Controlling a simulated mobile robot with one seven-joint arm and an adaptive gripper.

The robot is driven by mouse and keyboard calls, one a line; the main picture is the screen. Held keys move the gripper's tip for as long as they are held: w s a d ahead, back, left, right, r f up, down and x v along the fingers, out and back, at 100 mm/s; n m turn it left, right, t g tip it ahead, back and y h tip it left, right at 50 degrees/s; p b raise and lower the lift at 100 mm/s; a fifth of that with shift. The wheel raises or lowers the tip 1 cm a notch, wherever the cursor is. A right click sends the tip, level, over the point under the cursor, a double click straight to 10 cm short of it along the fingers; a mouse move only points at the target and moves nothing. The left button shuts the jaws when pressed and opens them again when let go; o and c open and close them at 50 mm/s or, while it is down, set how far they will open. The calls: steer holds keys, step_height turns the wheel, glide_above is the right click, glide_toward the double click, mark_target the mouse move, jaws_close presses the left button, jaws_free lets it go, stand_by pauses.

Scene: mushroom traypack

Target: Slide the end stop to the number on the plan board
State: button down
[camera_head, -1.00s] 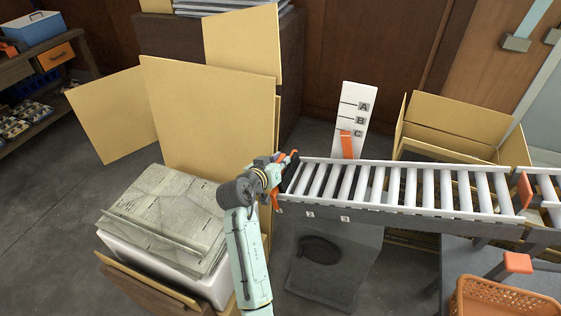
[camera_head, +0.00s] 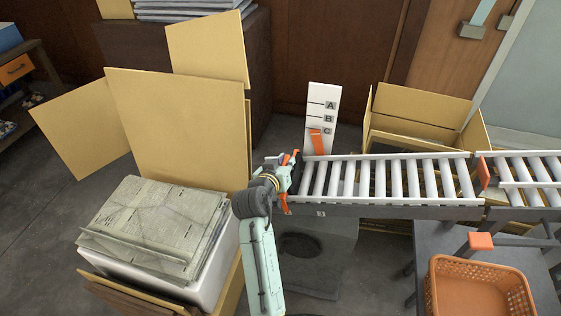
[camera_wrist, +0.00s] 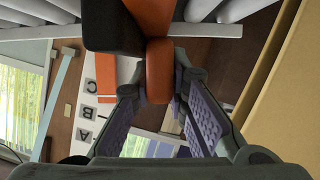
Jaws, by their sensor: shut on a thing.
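The end stop (camera_wrist: 160,58) is a dark block with an orange upper part and an orange grip. In the wrist view its grip sits between my two fingers, and my gripper (camera_wrist: 160,88) is shut on it. In the head view my gripper (camera_head: 280,180) is at the left end of the roller conveyor (camera_head: 400,212), and my arm hides most of the stop. A number plate "3" (camera_head: 321,213) shows on the front rail, right of my gripper.
An open carton (camera_head: 425,105) stands behind the conveyor. A large open carton (camera_head: 175,125) and a white bin (camera_head: 215,270) with papers stand left. An orange basket (camera_head: 480,290) is at front right.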

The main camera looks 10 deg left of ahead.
steer(key=c, duration=1.6)
jaws_free()
steer(key=shift+o, duration=0.2)
steer(key=v, duration=1.2)
